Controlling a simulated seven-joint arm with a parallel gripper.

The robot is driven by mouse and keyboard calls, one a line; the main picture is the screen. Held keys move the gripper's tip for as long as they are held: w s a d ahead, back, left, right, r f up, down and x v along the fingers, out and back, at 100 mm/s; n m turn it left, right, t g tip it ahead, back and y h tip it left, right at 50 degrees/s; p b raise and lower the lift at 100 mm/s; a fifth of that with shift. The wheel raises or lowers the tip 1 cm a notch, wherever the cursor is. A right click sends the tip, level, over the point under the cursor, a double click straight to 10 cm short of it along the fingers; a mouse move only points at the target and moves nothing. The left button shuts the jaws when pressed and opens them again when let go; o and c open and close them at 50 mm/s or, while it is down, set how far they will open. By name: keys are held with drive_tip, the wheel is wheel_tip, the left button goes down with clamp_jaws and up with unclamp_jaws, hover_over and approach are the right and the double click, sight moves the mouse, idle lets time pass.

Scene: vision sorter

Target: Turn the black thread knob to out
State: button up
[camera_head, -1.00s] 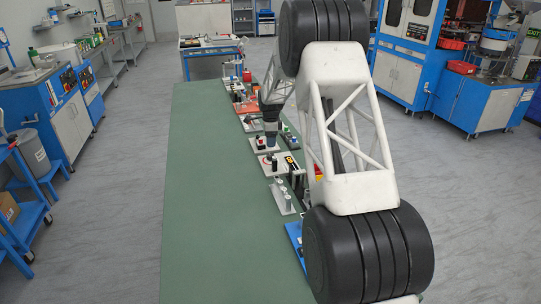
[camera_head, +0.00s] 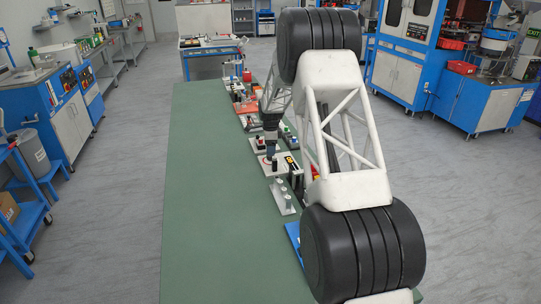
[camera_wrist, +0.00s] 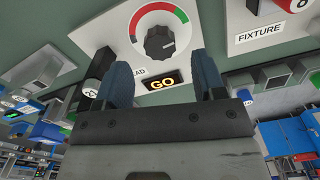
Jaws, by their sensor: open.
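The black thread knob (camera_wrist: 160,43) sits on a white panel (camera_wrist: 105,32), inside a red and green arc, in the wrist view. A label above the lit GO sign (camera_wrist: 161,82) is partly covered by my left finger; only "AD" reads. My gripper (camera_wrist: 160,63) is open, one blue finger to each side of the knob's picture position, with nothing between them. The knob appears beyond the fingertips, apart from them. In the head view my gripper (camera_head: 270,151) is over a white panel (camera_head: 265,171) on the green bench; the knob is too small to make out there.
A FIXTURE label (camera_wrist: 260,33) and a red round part (camera_wrist: 297,4) stand on a panel to the right in the wrist view. Several panels line the green bench (camera_head: 215,210). Grey posts (camera_head: 282,199) stand nearer the camera. The bench's left side is clear.

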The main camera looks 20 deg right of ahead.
sight(270, 158)
drive_tip(key=shift+f, duration=2)
drive_tip(key=c, duration=0.9)
